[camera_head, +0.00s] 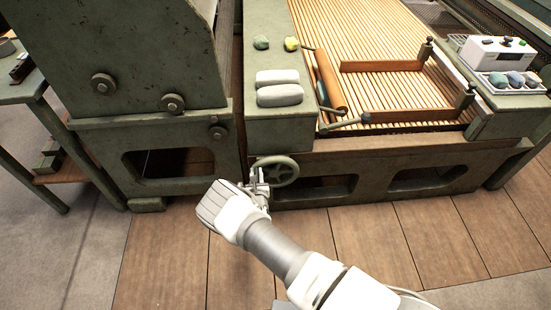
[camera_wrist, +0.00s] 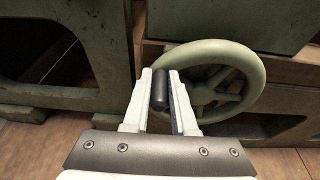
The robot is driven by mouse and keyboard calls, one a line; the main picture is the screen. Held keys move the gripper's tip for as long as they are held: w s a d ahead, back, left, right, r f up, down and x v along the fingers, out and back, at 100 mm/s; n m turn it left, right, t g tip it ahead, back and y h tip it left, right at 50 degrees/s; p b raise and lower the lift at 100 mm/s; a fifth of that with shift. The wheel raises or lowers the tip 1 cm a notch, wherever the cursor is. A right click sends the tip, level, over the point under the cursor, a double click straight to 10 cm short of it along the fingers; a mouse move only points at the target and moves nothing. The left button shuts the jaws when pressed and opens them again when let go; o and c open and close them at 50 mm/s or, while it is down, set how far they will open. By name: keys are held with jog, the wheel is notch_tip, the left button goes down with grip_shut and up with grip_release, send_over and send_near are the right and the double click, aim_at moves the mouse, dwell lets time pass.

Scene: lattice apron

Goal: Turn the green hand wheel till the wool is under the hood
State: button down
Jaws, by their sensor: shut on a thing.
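The green hand wheel (camera_head: 285,172) is mounted low on the front of the green machine, and it fills the right of the wrist view (camera_wrist: 256,75). My gripper (camera_head: 259,184) is at the wheel's left side. In the wrist view my gripper's two pale fingers (camera_wrist: 160,88) are shut on the wheel's dark cylindrical handle (camera_wrist: 160,90), which stands between them. I cannot make out wool for certain. A brown roller or curved sheet (camera_head: 328,80) lies on the slatted apron (camera_head: 330,25). I cannot tell which part is the hood.
A white box (camera_head: 495,52) and a tray of lumps (camera_head: 490,88) are at right. Wooden floor (camera_head: 400,240) is clear.

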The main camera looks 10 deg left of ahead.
aim_at(285, 162)
jog(key=d+p, duration=0.1)
jog(key=d+r+p, duration=0.2)
jog(key=shift+w+d, duration=0.35)
jog(key=shift+d, duration=0.05)
jog(key=shift+d+h, duration=0.2)
jog(key=shift+h, duration=0.1)
jog(key=shift+f, duration=0.25)
jog(key=d, duration=0.1)
jog(key=d+p, duration=0.1)
jog(key=d+r, duration=0.1)
jog(key=shift+w+p, duration=0.25)
jog(key=shift+p, duration=0.15)
jog(key=shift+w, duration=0.1)
jog(key=shift+d, duration=0.1)
jog(key=shift+w+d+f, duration=0.15)
jog(key=shift+w+d, duration=0.15)
jog(key=shift+d, duration=0.6)
jog(key=shift+w+d+f, duration=0.1)
jog(key=shift+w+d, duration=0.15)
jog(key=shift+d, duration=0.6)
